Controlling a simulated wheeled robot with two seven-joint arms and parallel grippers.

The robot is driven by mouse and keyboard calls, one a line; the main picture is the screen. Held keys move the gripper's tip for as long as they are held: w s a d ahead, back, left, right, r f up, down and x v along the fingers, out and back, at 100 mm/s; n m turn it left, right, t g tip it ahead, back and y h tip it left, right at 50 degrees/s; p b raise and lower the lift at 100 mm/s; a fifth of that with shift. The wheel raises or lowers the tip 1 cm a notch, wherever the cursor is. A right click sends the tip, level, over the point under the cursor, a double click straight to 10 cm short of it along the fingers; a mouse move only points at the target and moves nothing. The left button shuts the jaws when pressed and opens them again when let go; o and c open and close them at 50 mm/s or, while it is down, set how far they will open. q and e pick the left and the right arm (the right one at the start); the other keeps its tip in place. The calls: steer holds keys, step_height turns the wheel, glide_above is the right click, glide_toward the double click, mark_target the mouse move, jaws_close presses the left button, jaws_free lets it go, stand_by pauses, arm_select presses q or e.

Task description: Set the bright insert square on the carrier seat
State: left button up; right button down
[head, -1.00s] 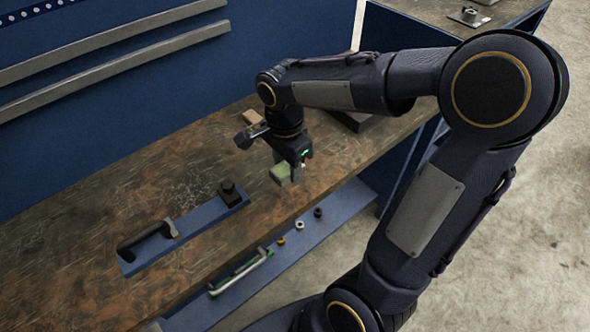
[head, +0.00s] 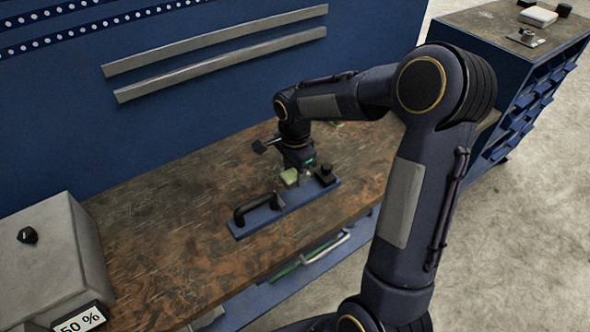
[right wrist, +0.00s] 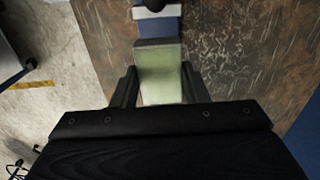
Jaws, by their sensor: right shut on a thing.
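The bright insert, a pale green block (head: 289,177), is in my right gripper (head: 299,174). In the right wrist view the insert (right wrist: 162,75) sits between the two dark fingers (right wrist: 160,88), which are shut on it. The carrier is a blue plate (head: 246,231) on the bench, with a black handle (head: 255,206) at its left end and a black block (head: 325,177) at its right end. The gripper is over the carrier, between handle and block. The seat under the insert is hidden, and I cannot tell whether they touch. My left gripper is not in view.
The worn bench top (head: 150,235) is clear left of the carrier. A grey box (head: 50,250) with a "50 %" display (head: 82,321) stands at the left. A blue back panel (head: 200,110) with two grey rails rises behind. A blue shelf lies below the front edge.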

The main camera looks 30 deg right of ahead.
mark_target(295, 196)
steer(key=shift+f+b, duration=1.75)
steer(key=shift+f, duration=1.05)
steer(key=shift+a+f+b, duration=0.1)
steer(key=shift+f+b, duration=0.4)
steer(key=shift+f, duration=0.1)
steer(key=c, duration=0.7)
jaws_free()
steer(key=shift+c, duration=0.2)
